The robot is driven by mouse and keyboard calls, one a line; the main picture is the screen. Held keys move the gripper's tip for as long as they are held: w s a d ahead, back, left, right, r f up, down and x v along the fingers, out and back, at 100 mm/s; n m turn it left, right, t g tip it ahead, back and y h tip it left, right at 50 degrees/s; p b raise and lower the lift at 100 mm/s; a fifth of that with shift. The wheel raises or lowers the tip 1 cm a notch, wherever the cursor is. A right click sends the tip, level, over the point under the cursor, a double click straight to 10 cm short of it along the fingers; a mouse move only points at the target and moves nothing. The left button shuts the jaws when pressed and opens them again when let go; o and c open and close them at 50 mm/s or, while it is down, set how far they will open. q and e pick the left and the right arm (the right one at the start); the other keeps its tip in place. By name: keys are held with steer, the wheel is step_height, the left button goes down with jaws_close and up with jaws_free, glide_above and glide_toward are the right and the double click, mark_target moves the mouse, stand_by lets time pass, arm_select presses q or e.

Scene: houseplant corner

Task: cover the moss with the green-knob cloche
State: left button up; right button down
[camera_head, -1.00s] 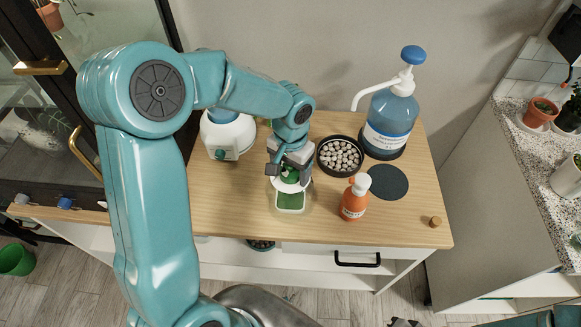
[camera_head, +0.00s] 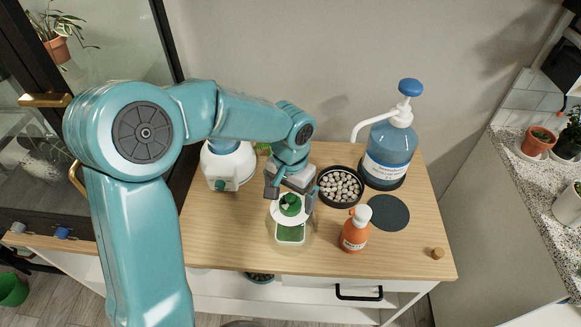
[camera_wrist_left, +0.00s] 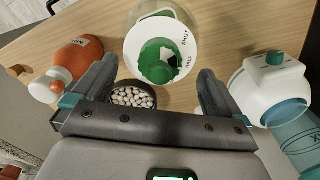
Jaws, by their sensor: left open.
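The cloche (camera_head: 274,212) has clear walls, a white top disc and a green knob (camera_head: 291,206). In the left wrist view the disc (camera_wrist_left: 185,57) carries printed words, including "SHUT", around the green knob (camera_wrist_left: 158,61). My left gripper (camera_head: 290,196) is open just above and behind the knob, its fingers apart to either side with nothing between them. The cloche's base rim is hard to make out. My right gripper does not show.
An orange pump bottle (camera_head: 355,232) stands right of the cloche. A black dish of pebbles (camera_head: 340,185), a large blue pump bottle (camera_head: 388,150) and a dark round mat (camera_head: 388,213) lie behind and right. A white container (camera_head: 228,165) stands left. The front right is mostly clear.

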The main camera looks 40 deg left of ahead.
arm_select(q)
step_height(320, 180, up, 13)
steer(key=shift+r, duration=0.2)
steer(key=shift+s, duration=0.1)
